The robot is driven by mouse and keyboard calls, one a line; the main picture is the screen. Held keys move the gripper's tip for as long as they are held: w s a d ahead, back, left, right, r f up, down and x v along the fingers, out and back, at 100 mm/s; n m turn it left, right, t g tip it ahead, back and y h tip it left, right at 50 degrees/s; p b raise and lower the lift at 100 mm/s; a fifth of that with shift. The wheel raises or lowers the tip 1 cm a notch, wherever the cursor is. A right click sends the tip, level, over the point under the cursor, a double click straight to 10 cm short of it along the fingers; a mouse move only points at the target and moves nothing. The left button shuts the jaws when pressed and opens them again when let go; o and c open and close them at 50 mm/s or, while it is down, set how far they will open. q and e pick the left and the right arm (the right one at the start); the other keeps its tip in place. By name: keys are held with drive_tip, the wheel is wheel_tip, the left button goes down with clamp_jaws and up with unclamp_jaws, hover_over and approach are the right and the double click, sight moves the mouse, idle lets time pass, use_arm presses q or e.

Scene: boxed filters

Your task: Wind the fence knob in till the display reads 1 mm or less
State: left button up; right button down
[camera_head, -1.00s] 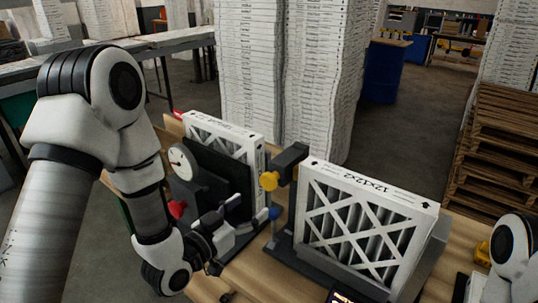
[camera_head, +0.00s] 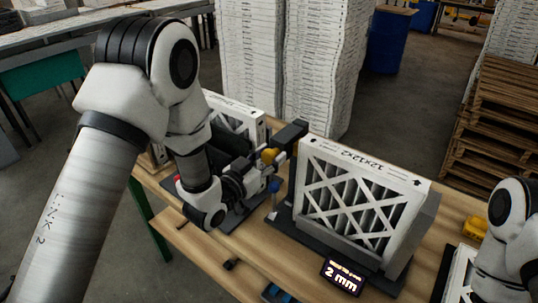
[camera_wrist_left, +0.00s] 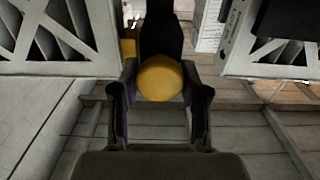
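The yellow fence knob (camera_head: 268,155) sits on the dark fence block (camera_head: 289,135) beside the front boxed filter. The display (camera_head: 342,276) at the front of the bench reads 2 mm. My left gripper (camera_head: 256,164) is at the knob. In the left wrist view the knob (camera_wrist_left: 160,78) shows round and centred, with one finger of the left gripper (camera_wrist_left: 160,92) on each side. The fingers look open around it; I cannot tell whether they touch it. My right arm (camera_head: 512,240) shows at the right edge, its gripper out of view.
The front white filter (camera_head: 360,200) stands upright in a dark holder right of the knob. Another filter (camera_head: 234,112) stands behind my left arm. A blue knob (camera_head: 274,186) is just below the yellow one. The bench front (camera_head: 215,255) is mostly clear.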

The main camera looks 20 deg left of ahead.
use_arm(q)
drive_tip(key=shift+c, duration=0.9)
drive_tip(key=shift+f+m+b, duration=0.1)
drive_tip(key=shift+m+b, duration=0.7)
drive_tip(key=shift+b, duration=0.3)
drive_tip(key=m+b, duration=0.8)
drive_tip(key=b, duration=0.1)
drive_tip(key=shift+d+f, duration=0.1)
drive_tip(key=shift+d, duration=0.05)
drive_tip(key=shift+m+b, duration=1.1)
drive_tip(key=shift+b, duration=0.1)
